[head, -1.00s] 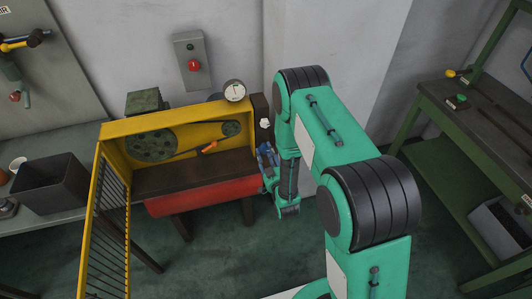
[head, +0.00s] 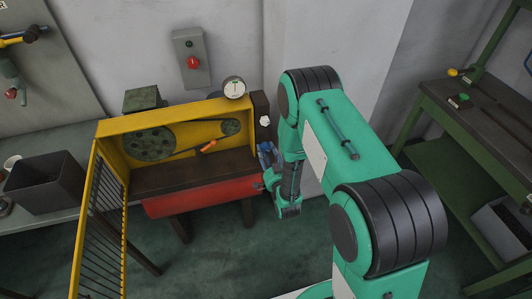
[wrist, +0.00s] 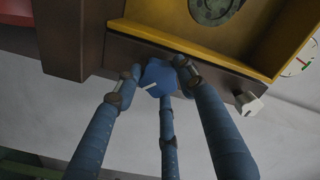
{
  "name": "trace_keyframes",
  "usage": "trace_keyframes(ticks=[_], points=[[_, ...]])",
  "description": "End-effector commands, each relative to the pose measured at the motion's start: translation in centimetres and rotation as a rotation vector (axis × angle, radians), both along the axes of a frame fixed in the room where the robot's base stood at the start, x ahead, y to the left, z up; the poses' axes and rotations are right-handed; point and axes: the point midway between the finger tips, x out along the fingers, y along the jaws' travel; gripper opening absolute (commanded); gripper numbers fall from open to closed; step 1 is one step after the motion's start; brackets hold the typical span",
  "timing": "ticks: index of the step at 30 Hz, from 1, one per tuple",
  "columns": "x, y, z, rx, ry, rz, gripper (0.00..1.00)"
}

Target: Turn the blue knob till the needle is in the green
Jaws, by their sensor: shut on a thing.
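The blue knob (wrist: 158,77) with a white mark is on the brown side panel of the yellow machine in the wrist view. My gripper (wrist: 160,75) is shut on it, its blue fingers around the knob. In the head view my gripper (head: 266,155) is at the machine's right end, and the knob cannot be made out there. The round white gauge (head: 234,87) stands on top of the machine. Its needle looks about upright, but is too small to read surely. The gauge (wrist: 301,58) is cut off at the wrist view's right edge, with some green showing.
A white knob (wrist: 248,104) sits on the same panel, right of the blue one. The yellow machine (head: 185,117) has an open mesh guard (head: 98,225) at left. A grey box with a red button (head: 193,62) is on the wall. A green bench (head: 465,125) stands at right.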

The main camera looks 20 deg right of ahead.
Motion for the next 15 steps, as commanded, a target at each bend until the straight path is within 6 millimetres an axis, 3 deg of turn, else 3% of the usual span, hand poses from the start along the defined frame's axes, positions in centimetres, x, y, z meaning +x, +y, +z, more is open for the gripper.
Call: trace_keyframes(ticks=[4, 5, 8, 15], points=[[0.20, -0.33, 0.32, -0.001, -0.006, -0.007, 0.13], [0.20, -0.33, 0.33, -0.002, -0.006, -0.007, 0.41], [0.18, -0.30, 0.29, -0.002, -0.006, -0.007, 0.59], [0.09, -0.16, 0.15, -0.002, -0.003, -0.004, 0.59]])
